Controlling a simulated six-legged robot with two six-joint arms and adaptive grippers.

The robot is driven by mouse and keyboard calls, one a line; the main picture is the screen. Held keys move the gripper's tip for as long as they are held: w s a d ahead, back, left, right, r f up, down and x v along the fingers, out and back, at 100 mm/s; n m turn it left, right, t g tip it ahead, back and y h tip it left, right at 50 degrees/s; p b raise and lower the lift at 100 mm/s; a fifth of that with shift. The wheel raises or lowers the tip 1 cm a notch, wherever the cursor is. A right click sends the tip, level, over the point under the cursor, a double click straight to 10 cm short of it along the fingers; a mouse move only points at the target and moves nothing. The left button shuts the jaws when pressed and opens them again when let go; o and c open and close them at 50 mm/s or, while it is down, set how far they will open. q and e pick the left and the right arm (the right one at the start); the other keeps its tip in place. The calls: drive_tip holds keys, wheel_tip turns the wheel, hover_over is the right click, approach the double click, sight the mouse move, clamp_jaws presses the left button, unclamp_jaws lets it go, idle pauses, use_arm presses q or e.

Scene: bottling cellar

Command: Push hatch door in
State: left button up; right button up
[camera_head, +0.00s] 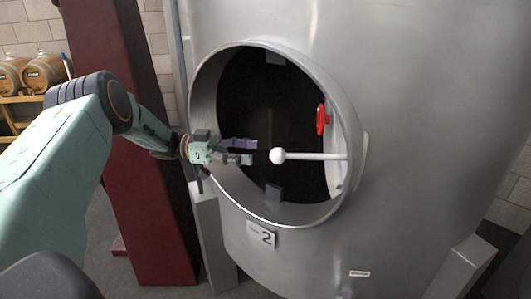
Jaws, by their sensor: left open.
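A round hatch opening (268,120) with a thick metal rim (353,125) sits in the front of a large steel tank. A rod with a white ball end (277,156) reaches left across the opening from its right side. A red knob (322,119) sits near the right inner edge. A narrow pale piece (338,176) beside it may be the hatch door seen nearly edge-on; I cannot tell. My left gripper (253,151) is open and empty, in front of the opening. In the picture its fingertips lie just left of the white ball, seemingly apart from it. My right gripper is not in view.
The steel tank (430,120) fills the right side. A dark red post (140,190) stands left of the tank, behind my left arm. Wooden barrels (42,72) lie on a rack at the far left.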

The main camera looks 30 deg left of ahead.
use_arm(q)
drive_tip(key=shift+v, duration=1.95)
